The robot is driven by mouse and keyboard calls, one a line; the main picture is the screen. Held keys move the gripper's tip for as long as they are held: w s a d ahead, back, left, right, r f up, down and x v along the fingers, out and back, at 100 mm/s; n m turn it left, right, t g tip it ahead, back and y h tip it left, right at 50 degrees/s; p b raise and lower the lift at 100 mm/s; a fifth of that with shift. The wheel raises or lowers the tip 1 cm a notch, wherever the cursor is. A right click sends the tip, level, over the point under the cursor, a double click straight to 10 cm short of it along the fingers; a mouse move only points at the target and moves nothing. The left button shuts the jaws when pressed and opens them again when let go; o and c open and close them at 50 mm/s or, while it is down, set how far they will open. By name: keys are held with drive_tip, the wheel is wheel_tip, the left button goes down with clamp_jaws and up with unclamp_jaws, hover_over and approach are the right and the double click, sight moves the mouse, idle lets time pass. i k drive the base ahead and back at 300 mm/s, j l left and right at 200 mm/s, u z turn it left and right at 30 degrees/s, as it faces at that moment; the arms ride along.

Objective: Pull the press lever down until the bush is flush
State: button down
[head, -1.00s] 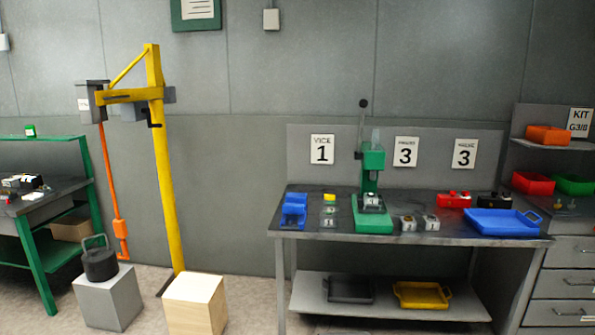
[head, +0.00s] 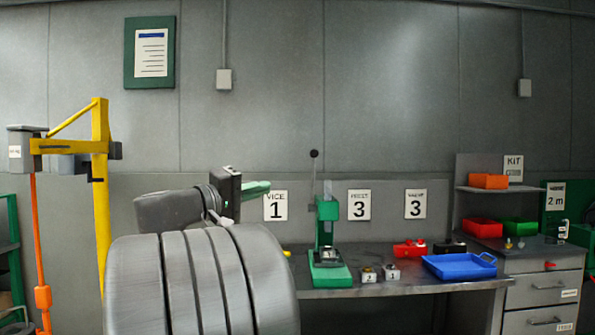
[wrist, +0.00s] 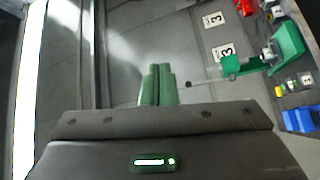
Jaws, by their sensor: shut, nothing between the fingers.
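A small grey block (head: 328,257) sits at the press base; I cannot make out the bush. The press also shows in the wrist view (wrist: 287,45), with the lever knob (wrist: 189,84) a little right of my fingers. My gripper (wrist: 158,72) has green fingers, shut together and empty, apart from the lever. In the head view my gripper (head: 262,187) is left of the lever.
A yellow hoist post (head: 101,200) stands at the left. My arm hides the bench's left end.

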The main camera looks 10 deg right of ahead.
sight(314, 154)
drive_tip(key=i+l+z, duration=0.2)
drive_tip(key=i, duration=1.15)
drive_tip(key=i+j+z, duration=0.15)
drive_tip(key=i, duration=1.15)
drive_tip(key=j, duration=0.1)
